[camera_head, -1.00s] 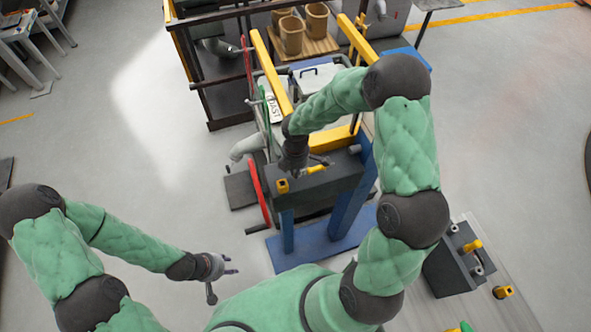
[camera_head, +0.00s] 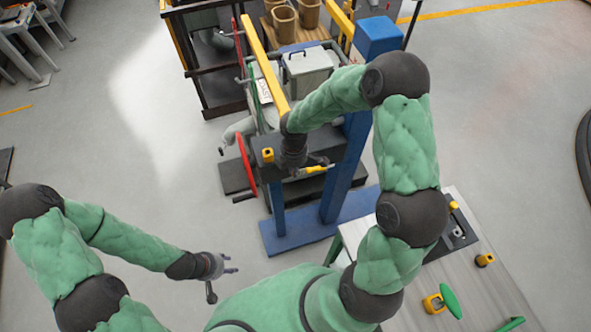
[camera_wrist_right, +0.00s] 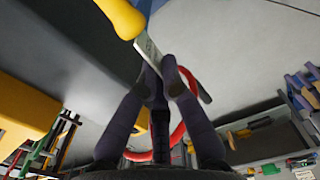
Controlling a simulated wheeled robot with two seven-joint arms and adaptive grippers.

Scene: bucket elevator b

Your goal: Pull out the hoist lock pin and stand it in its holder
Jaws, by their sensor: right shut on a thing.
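The hoist lock pin (camera_head: 316,169) shows as a small yellow piece beside my right gripper (camera_head: 299,169). In the right wrist view my right gripper (camera_wrist_right: 161,76) is shut on a flat light-grey part joined to the pin's yellow handle (camera_wrist_right: 122,17). In the head view it overlaps the near edge of the dark cross-beam (camera_head: 338,143) on the blue hoist frame. I cannot tell whether the pin is fully clear of the beam. My left gripper (camera_head: 226,266) is open and empty above the floor. I cannot tell which fixture is the holder.
A yellow block (camera_head: 267,154) sits on the beam's left end, near a red wheel (camera_head: 245,165). At lower right, a table (camera_head: 490,292) bears a dark fixture (camera_head: 460,233), partly hidden by my right arm, and a green-and-yellow piece (camera_head: 434,303). Floor at left is free.

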